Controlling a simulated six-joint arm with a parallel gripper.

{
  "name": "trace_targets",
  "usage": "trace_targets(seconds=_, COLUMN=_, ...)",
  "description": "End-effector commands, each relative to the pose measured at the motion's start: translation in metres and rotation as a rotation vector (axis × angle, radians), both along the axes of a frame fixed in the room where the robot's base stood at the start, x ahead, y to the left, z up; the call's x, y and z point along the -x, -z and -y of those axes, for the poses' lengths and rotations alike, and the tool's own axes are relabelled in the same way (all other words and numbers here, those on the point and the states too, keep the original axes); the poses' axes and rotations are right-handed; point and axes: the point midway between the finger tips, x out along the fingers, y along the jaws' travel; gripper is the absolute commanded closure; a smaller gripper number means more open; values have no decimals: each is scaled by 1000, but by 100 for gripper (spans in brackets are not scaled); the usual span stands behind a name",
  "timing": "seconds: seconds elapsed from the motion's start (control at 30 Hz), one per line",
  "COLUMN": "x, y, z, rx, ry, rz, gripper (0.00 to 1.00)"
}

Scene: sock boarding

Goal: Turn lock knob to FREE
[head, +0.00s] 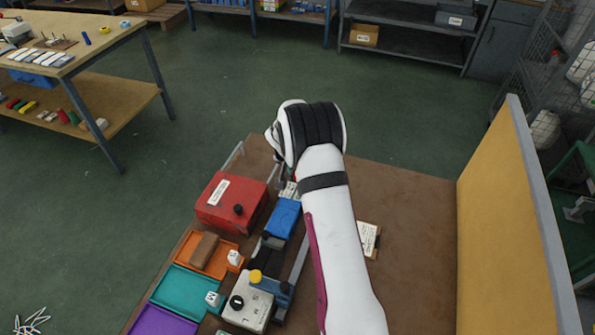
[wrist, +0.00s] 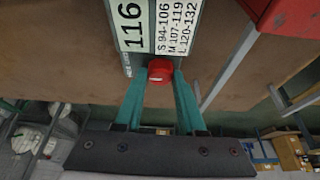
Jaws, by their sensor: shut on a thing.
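In the wrist view, a round red knob (wrist: 159,70) sits at the edge of a panel with printed labels, one reading "116" and one listing S, M and L number ranges. The teal fingers of my gripper (wrist: 160,84) are on either side of the knob and shut on it. A small pale mark shows on the knob's near face, too small to read. No LOCK or FREE wording is readable, so I cannot tell the knob's setting. In the head view my arm hides the gripper and the red knob.
A red box (head: 228,204) with a black knob stands left of my arm. A blue block (head: 283,217), a grey control box (head: 247,303) and orange, teal and purple trays are nearer. A tan partition (head: 505,210) rises at right. The brown table right of my arm is mostly clear.

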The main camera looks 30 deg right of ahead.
Motion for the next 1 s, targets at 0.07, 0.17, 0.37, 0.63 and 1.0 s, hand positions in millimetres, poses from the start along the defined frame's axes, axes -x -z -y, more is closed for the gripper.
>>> trace_targets(seconds=0.07, x=1, y=-1, z=0, rx=-1, ry=-45, rz=1, gripper=100)
trace_targets(seconds=0.17, x=1, y=0, z=1, rx=-1, ry=-125, rz=0, gripper=100)
trace_targets(seconds=0.37, x=2, y=-1, z=2, rx=-1, ry=-307, rz=1, gripper=100)
trace_targets(seconds=0.63, x=2, y=-1, z=3, rx=-2, ry=-540, rz=3, gripper=100)
trace_targets(seconds=1.0, x=2, y=-1, z=4, rx=-3, ry=-761, rz=2, gripper=100)
